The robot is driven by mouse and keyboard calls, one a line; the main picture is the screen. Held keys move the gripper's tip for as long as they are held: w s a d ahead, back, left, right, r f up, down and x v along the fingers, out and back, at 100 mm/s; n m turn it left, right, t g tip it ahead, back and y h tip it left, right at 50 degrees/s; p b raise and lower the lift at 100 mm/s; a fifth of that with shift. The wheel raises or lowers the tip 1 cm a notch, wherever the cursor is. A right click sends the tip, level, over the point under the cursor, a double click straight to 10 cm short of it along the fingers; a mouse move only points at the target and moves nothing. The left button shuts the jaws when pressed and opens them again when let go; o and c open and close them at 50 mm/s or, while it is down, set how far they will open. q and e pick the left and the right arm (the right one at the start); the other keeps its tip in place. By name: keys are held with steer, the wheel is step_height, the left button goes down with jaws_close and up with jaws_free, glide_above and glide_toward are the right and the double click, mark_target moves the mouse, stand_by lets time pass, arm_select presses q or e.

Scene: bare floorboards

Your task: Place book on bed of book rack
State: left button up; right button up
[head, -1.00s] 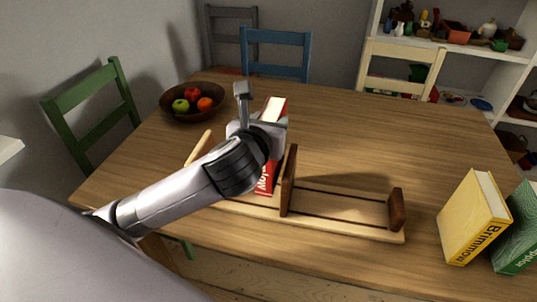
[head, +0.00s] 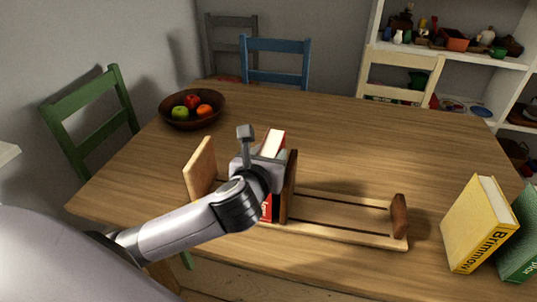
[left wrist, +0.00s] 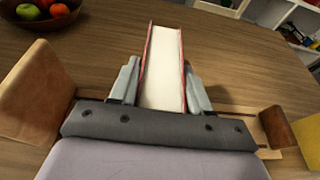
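The red book (head: 273,143) stands upright with its white page edge up, just left of the middle divider (head: 290,190) of the wooden book rack (head: 345,226). My left gripper (head: 262,165) is around its upper part. In the left wrist view, the two fingers (left wrist: 162,85) close on both sides of the book (left wrist: 162,60). The rack's left end panel (head: 200,168) and right end block (head: 399,215) show. My arm hides part of the rack's left bed, so I cannot tell whether the book's lower edge touches it. My right gripper is out of view.
A yellow book (head: 478,225) and a green book (head: 520,245) stand at the table's right. A fruit bowl (head: 192,110) sits at the back left. Chairs surround the table (head: 350,125), whose middle behind the rack is clear. The rack's right bay is empty.

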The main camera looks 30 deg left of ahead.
arm_select(q)
steer(key=o, duration=0.4)
steer(key=shift+r, duration=0.1)
steer(key=p+v, duration=0.1)
steer(key=v, duration=1.1)
steer(key=shift+s, duration=0.1)
